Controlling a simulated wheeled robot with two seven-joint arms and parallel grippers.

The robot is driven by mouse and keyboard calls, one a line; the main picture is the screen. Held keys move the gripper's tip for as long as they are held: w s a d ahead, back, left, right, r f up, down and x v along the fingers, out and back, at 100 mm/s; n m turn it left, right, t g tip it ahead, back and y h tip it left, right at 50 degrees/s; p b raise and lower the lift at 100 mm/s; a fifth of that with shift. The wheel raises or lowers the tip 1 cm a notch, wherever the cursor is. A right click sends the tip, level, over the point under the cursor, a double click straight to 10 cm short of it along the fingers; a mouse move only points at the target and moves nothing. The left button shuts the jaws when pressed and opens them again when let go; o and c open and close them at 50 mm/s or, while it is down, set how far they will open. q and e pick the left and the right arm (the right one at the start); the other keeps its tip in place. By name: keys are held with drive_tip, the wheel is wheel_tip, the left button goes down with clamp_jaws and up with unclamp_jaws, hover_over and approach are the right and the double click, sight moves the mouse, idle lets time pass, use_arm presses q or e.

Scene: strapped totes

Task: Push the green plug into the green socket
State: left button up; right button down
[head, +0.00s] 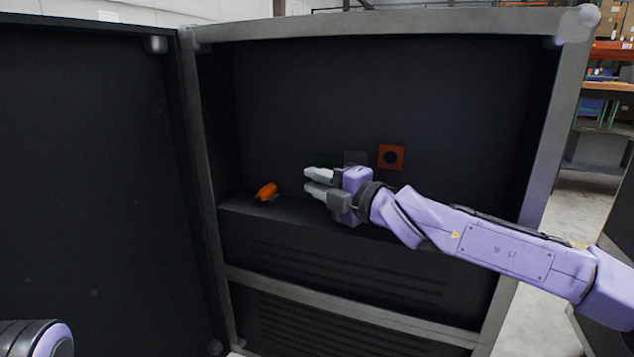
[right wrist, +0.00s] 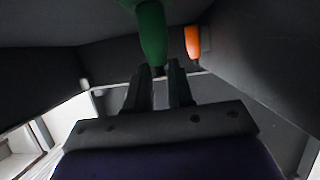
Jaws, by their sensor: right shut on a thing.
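The green plug (right wrist: 152,35) shows in the right wrist view, with its lower end at my fingertips. My right gripper (head: 308,180) is shut on it; the fingers also show in the right wrist view (right wrist: 159,72). A dull grey square plate (head: 355,157) on the back wall is partly hidden behind the gripper. My left gripper is out of view.
An orange plug (head: 266,191) is at the ledge, left of my gripper; it also shows in the right wrist view (right wrist: 192,42). An orange-red square socket (head: 391,157) with a dark hole is on the back wall. The cabinet frame (head: 205,200) bounds the left side.

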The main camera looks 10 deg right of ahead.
drive_tip(key=c, duration=0.9)
unclamp_jaws()
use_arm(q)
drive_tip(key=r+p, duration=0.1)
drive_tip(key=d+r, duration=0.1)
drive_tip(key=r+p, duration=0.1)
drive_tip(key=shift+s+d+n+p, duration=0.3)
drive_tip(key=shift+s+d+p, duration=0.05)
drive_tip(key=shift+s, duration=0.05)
use_arm(e)
drive_tip(key=v, duration=1)
drive_tip(key=shift+s+d, duration=0.2)
drive_tip(key=shift+d, duration=0.05)
